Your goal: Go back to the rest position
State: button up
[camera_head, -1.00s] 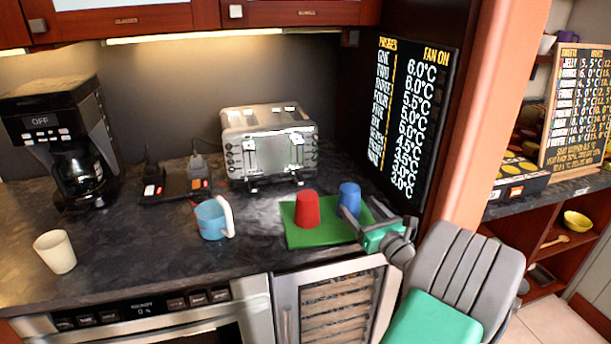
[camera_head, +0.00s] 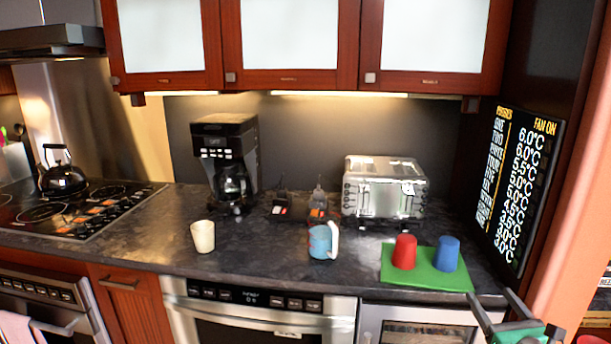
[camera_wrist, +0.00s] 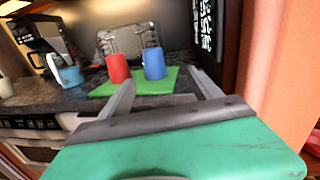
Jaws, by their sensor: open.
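My gripper (camera_head: 497,309) is at the lower right of the head view, in front of the counter edge. Its two fingers are apart with nothing between them; they also show in the wrist view (camera_wrist: 166,88). A green mat (camera_head: 428,278) lies on the counter beyond the gripper. A red cup (camera_head: 404,252) and a blue cup (camera_head: 446,253) stand upside down on the mat, side by side and clear of the fingers. In the wrist view the red cup (camera_wrist: 117,69) and blue cup (camera_wrist: 154,64) stand beyond the fingertips.
A blue-and-white mug (camera_head: 321,242), a cream cup (camera_head: 202,236), a coffee maker (camera_head: 227,160) and a toaster (camera_head: 384,188) stand on the dark counter. A stovetop with a kettle (camera_head: 63,177) is at left. An orange pillar (camera_head: 578,235) rises close to my gripper's right.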

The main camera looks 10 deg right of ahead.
jog(key=s+a+f+n+g+y, duration=0.2)
jog(key=a+f+n+g, duration=0.1)
jog(key=f+n, duration=0.35)
jog(key=s+a+f+n+g+y, duration=0.1)
jog(key=s+a+f+n+g, duration=0.15)
jog(key=f+n, duration=0.35)
jog(key=s+a+f+n+g+y, duration=0.25)
jog(key=f+n, duration=0.25)
jog(key=f, duration=0.3)
jog(key=s+a+f+n+g, duration=0.2)
jog(key=s+a+n+g, duration=0.15)
jog(key=s, duration=0.25)
jog(key=s+a+f+n+g, duration=0.2)
jog(key=s+n+g, duration=0.2)
jog(key=s, duration=0.3)
jog(key=s+a+r+n+g+p, duration=0.2)
jog(key=s+a+r+n+g, duration=0.15)
jog(key=r, duration=0.35)
jog(key=w+a+r+n+t+h+p, duration=0.1)
jog(key=w+a+r+n, duration=0.3)
jog(key=a, duration=0.5)
jog(key=w+a+r+n+t+h+p, duration=0.1)
jog(key=w+a+r+n, duration=0.3)
jog(key=w+a+r, duration=0.4)
notch_tip(320, 180, up, 4)
jog(key=shift+a+f+n+t+p, duration=0.25)
jog(key=shift+a+n+t+p, duration=0.1)
jog(key=shift+a+t+p, duration=0.45)
